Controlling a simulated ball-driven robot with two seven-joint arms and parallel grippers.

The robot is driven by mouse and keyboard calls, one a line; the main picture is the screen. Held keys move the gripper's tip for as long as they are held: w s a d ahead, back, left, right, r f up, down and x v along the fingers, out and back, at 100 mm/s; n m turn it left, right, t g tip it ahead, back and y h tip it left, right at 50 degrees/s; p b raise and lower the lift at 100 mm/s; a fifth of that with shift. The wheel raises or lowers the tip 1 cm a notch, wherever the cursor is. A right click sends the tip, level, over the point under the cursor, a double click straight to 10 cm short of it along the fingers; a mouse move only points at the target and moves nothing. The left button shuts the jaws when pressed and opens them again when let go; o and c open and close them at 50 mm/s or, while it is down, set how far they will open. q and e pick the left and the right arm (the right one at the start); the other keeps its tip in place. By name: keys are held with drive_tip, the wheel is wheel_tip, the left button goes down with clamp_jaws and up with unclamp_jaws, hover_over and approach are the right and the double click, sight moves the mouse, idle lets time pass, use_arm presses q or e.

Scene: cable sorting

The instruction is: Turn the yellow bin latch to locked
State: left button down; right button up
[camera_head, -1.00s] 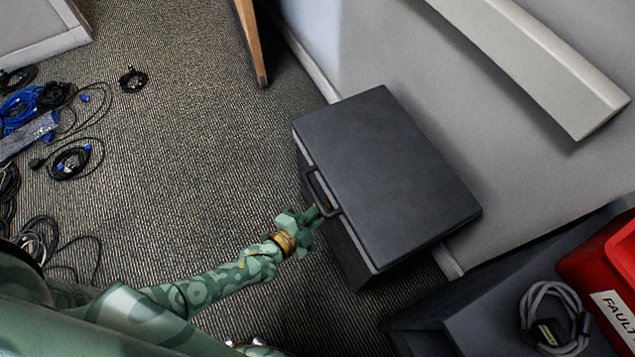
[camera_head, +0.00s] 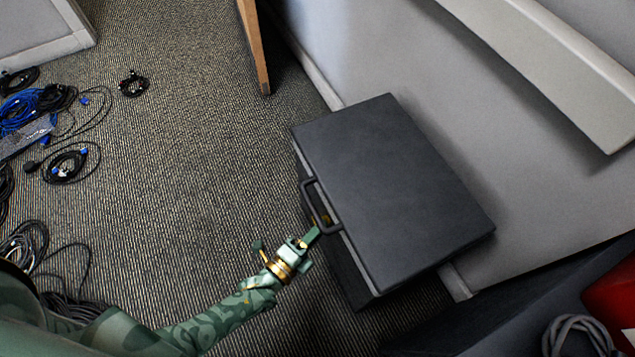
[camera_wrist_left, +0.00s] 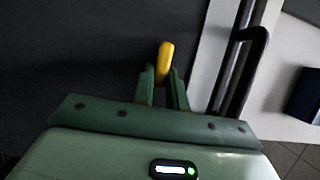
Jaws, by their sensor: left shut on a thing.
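The dark grey bin (camera_head: 395,190) stands on the carpet against the wall, its lid shut and a black handle (camera_head: 312,205) on the side facing my arm. My left gripper (camera_head: 314,234) reaches that side just below the handle. In the left wrist view, the yellow latch (camera_wrist_left: 165,60) stands upright between the fingertips of my left gripper (camera_wrist_left: 163,78), which are shut on it. Its lower part is hidden by the fingers. In the head view the latch is mostly hidden by the handle and gripper. My right gripper is not in view.
Coiled black and blue cables (camera_head: 45,105) lie on the carpet at the left. A wooden leg (camera_head: 254,50) stands behind the bin. A red bin (camera_head: 612,300) and a grey cable coil (camera_head: 578,338) are at the lower right.

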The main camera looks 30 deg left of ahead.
use_arm(q)
drive_tip(key=shift+s+f, duration=0.1)
drive_tip(key=shift+f, duration=0.05)
drive_tip(key=c, duration=1.4)
unclamp_jaws()
